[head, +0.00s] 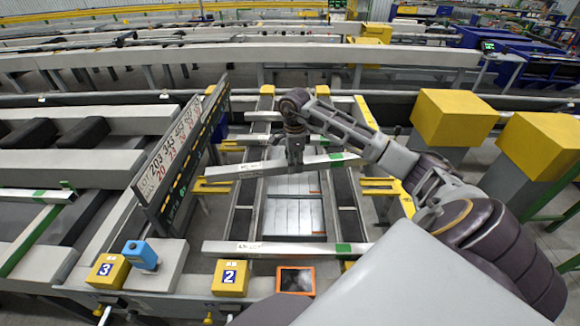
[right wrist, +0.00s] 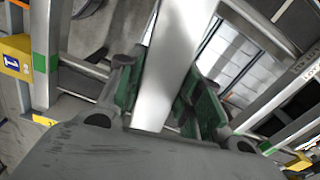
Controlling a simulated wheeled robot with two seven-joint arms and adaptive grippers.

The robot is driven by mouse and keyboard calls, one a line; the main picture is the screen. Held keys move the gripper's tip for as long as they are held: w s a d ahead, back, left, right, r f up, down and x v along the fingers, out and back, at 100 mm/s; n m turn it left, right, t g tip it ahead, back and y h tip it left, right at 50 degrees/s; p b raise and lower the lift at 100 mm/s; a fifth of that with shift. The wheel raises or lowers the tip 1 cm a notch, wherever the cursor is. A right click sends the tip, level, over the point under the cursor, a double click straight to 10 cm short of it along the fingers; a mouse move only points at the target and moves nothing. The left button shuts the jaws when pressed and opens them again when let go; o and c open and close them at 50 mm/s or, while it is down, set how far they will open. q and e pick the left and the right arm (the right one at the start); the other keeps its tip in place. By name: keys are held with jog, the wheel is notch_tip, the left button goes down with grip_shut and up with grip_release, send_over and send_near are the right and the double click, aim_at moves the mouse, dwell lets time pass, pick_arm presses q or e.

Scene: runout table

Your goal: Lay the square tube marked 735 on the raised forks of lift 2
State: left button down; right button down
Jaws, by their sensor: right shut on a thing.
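My right gripper (head: 295,165) is shut around a grey square tube (head: 230,172) near its middle. The tube is roughly level, with a green band near its right end and a small label that I cannot read. In the right wrist view the gripper's green pads (right wrist: 160,95) press on both sides of the tube (right wrist: 172,60). Yellow forks (head: 212,186) lie at the left of the frame beneath the tube, and more yellow forks (head: 382,187) lie at the right. I cannot tell the gap between tube and forks. The yellow block marked 2 (head: 230,278) stands in front. My left gripper is not in view.
Another square tube (head: 295,249) with a green band lies across the near end of the frame. A tilted number board (head: 170,160) stands close at the left. A block marked 3 (head: 107,271), a blue-topped device (head: 142,256) and an orange-framed screen (head: 295,280) line the front. Yellow boxes (head: 452,116) stand at the right.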

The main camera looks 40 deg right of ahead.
jog(key=shift+d+r+m, duration=0.3)
jog(key=shift+d+m, duration=0.3)
jog(key=shift+m, duration=0.4)
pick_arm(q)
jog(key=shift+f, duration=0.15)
